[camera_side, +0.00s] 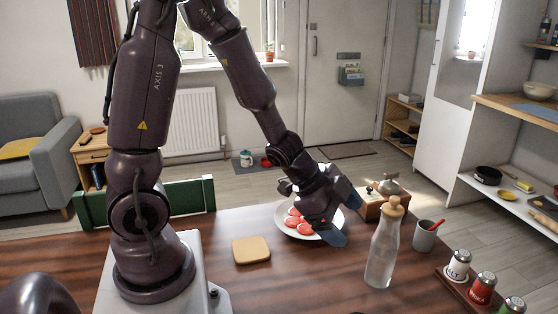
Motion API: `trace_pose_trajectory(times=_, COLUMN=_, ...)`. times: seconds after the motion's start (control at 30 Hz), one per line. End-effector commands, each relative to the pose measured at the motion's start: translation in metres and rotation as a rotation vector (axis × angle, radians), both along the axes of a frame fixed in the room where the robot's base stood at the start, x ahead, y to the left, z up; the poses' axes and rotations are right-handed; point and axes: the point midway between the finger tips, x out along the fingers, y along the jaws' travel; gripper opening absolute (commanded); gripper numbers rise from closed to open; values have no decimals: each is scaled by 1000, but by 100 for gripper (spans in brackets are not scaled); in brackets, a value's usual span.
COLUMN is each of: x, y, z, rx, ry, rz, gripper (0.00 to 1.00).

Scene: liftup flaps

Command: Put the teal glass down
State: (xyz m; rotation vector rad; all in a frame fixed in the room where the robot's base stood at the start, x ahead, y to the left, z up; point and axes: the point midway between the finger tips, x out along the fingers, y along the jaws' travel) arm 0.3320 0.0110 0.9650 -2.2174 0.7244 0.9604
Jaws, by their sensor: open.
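My gripper (350,220) is open above the right side of a white plate (284,226) on the wooden table. Its two blue-grey fingers are spread apart and point to the lower right. I see nothing held between them. I cannot make out a teal glass for certain in this view. The gripper and wrist hide part of the plate and the table behind them.
Red slices (298,228) lie on the plate. A corked clear bottle (382,252) stands right of the gripper, with a grey cup (424,238), a wooden grinder (375,208) and several shakers nearby. A tan square board (251,250) lies left on the table (300,285).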

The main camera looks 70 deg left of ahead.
Motion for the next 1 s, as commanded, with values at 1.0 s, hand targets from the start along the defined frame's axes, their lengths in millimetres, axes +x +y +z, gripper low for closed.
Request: trace_pose_trajectory(times=1.0, x=-136, y=-11, z=161, rx=-250, ry=248, rz=807, gripper=82)
